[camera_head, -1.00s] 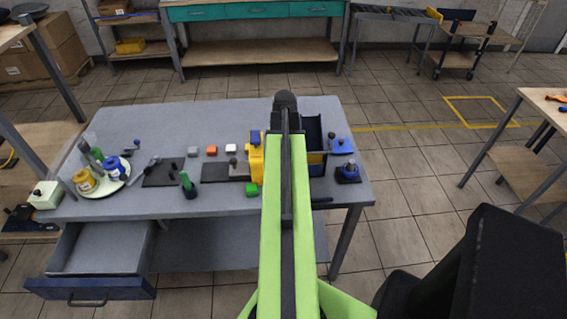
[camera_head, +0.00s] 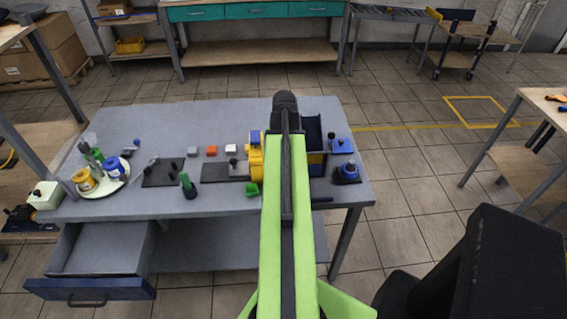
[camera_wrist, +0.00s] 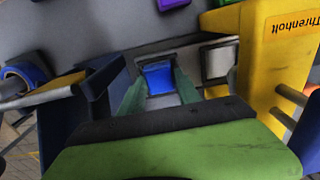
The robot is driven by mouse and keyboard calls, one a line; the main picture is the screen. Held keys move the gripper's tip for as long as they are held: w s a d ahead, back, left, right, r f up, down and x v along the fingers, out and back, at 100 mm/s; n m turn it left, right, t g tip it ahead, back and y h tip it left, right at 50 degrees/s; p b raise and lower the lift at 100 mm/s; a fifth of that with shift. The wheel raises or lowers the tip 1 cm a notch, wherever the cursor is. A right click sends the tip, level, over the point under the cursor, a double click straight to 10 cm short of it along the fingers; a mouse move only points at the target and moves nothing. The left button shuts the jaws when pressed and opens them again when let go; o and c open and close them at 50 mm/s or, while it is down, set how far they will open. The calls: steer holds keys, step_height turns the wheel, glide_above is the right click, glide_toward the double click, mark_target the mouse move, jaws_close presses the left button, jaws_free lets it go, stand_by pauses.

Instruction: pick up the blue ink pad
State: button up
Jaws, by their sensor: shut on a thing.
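The blue ink pad (camera_wrist: 158,78) shows in the wrist view as a small blue block with a pale rim, between the two fingers of my gripper (camera_wrist: 160,92). The gripper is shut on it. The pad is in front of a grey and dark strip beside the yellow machine; I cannot tell whether it touches the surface. In the head view my green arm hides the gripper and the pad.
The yellow machine (camera_wrist: 262,60) stands close on the right in the wrist view, and also shows in the head view (camera_head: 256,165). A dark blue panel (camera_wrist: 100,90) is close on the left. Bottles on a plate (camera_head: 108,188) stand at the table's left.

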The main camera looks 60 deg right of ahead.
steer(key=shift+r+p, duration=0.65)
step_height(320, 180, up, 6)
steer(key=p, duration=0.6)
steer(key=shift+r, duration=0.2)
steer(key=shift+f, duration=0.1)
